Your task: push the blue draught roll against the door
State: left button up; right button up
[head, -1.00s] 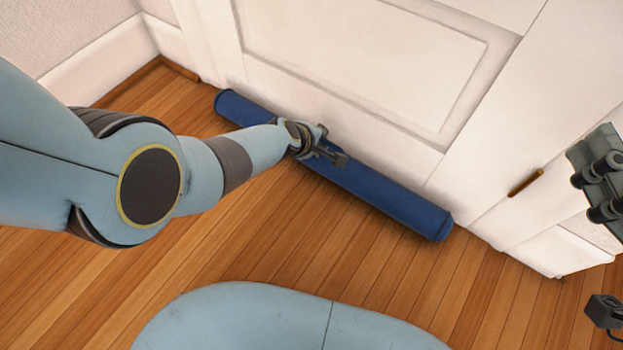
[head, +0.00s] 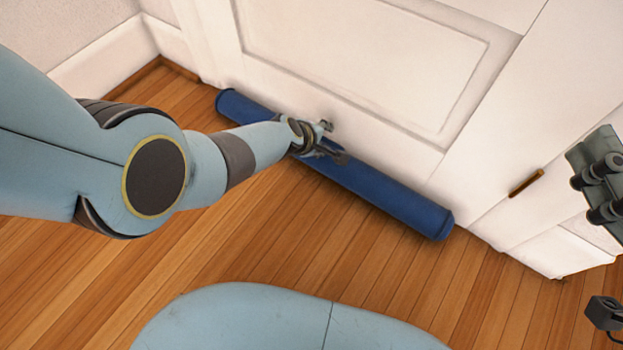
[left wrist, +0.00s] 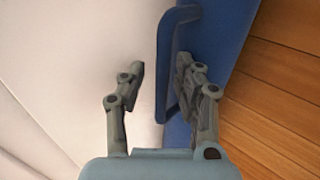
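The blue draught roll (head: 390,200) lies on the floor along the foot of the white door (head: 370,60). Whether it touches the door along its whole length I cannot tell. My left gripper (head: 335,141) is at the roll's middle, hiding part of it. In the left wrist view, the gripper (left wrist: 162,85) has its fingers apart. A raised blue strap or handle (left wrist: 168,75) on the roll (left wrist: 222,50) stands between them, nearer the right finger. The left finger is over the white door side (left wrist: 60,70).
The wooden floor (head: 300,240) is clear in front of the roll. A white skirting (head: 105,60) meets the door frame at the left. A small brass-coloured piece (head: 526,183) is at the right. A grey-green object with dark cylinders (head: 600,185) and a small dark device (head: 604,312) are at the right edge.

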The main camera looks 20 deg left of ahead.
pick_arm(q)
jog(key=shift+s, duration=0.1)
jog(key=shift+s+r, duration=0.4)
jog(key=shift+r, duration=0.1)
jog(key=v, duration=1)
jog(key=shift+a+r, duration=0.2)
jog(key=shift+r, duration=0.05)
